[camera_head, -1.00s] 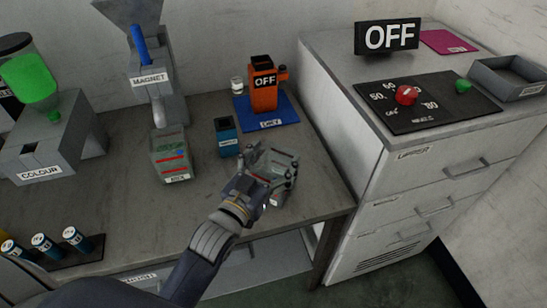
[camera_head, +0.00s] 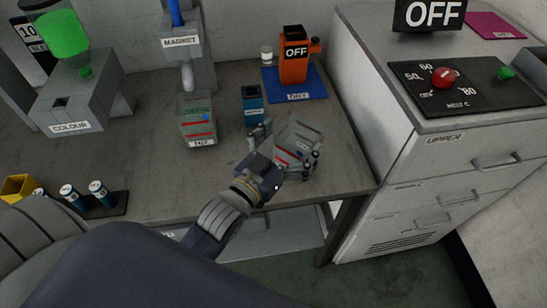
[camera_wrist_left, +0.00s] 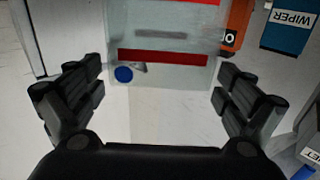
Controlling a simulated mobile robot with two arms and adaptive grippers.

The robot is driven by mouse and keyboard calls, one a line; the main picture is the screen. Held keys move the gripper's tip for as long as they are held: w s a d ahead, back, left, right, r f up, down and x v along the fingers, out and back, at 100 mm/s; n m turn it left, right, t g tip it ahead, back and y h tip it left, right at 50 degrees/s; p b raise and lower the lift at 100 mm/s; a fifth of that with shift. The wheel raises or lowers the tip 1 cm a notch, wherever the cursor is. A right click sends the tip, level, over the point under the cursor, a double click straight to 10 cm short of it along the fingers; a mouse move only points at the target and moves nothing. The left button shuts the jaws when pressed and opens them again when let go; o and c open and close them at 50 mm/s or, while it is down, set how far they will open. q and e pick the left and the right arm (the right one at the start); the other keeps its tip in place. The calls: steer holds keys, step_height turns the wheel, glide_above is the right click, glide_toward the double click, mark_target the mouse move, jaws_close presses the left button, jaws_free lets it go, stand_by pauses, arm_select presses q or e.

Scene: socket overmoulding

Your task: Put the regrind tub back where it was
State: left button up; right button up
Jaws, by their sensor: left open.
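A grey see-through tub (camera_head: 297,142) with red bands, which I take to be the regrind tub, stands near the bench's front right edge. Its label is not readable. My left gripper (camera_head: 289,146) is open, with one finger on each side of the tub in the head view. In the left wrist view the tub (camera_wrist_left: 160,45) shows red bands and a blue dot, just beyond and between the spread fingers (camera_wrist_left: 158,95); contact cannot be seen. My right gripper is not in view.
A similar tub labelled MIX (camera_head: 198,122) stands to the left. A blue wiper box (camera_head: 252,105) and an orange unit on a blue DRY mat (camera_head: 294,84) stand behind. The drawer cabinet (camera_head: 400,150) rises on the right. Bench space in front of MIX is clear.

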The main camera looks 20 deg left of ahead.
arm_select(q)
steer(key=s+a+b, duration=0.1)
steer(key=s, duration=0.7)
steer(key=shift+s+a, duration=0.35)
steer(key=shift+s, duration=0.1)
